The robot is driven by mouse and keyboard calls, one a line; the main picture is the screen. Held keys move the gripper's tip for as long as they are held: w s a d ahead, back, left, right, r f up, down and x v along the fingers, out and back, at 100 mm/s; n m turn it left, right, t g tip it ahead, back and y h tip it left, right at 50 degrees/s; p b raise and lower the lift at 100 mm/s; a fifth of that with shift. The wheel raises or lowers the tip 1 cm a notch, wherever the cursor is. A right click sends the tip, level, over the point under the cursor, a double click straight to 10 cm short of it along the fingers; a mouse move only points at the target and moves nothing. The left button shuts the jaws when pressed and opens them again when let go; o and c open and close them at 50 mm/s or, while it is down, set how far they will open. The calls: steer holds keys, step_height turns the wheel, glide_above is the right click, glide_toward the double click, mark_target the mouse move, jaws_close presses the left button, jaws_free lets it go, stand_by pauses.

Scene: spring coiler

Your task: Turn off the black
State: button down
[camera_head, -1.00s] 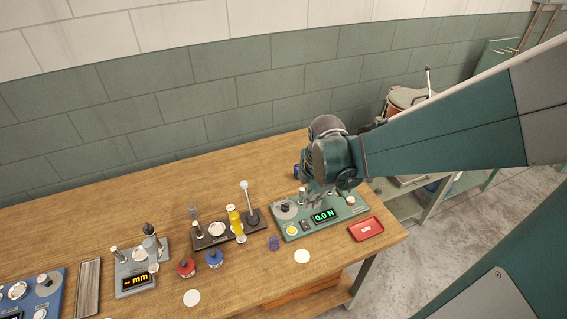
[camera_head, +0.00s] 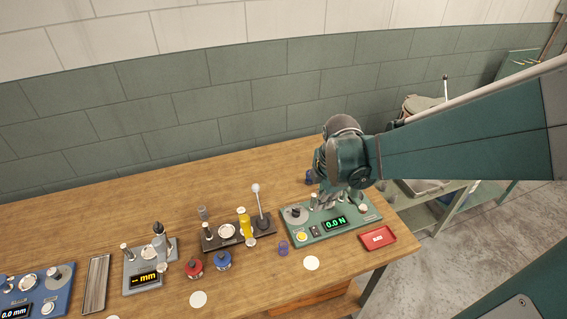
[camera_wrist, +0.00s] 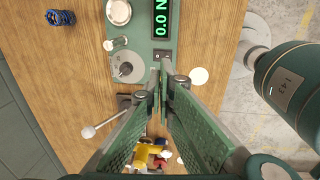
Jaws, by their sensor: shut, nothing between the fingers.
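The task names only "the black", so its object is unclear. The green unit (camera_head: 352,228) has a lit display reading 0.0 N, a black rocker switch (camera_head: 314,231) and a black knob (camera_head: 295,212). A black-based unit (camera_head: 266,229) with a white-balled lever (camera_head: 256,188) stands left of the green one. My gripper (camera_wrist: 160,72) is shut and empty, pointing down over the green unit. Whether it touches the unit is unclear.
A grey unit (camera_head: 142,280) is further left. The table's back left is clear.

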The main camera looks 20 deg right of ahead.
mark_target(315, 229)
steer(key=shift+f, duration=0.2)
steer(key=shift+w+f+b, duration=0.3)
steer(key=shift+f+b, duration=0.05)
steer(key=shift+f, duration=1.9)
steer(key=shift+w+f+b, duration=0.25)
steer(key=shift+f+b, duration=0.15)
steer(key=shift+f, duration=1.85)
steer(key=shift+w+f+b, duration=0.3)
steer(key=shift+f+b, duration=0.05)
steer(key=shift+f, duration=1.9)
steer(key=shift+f, duration=0.1)
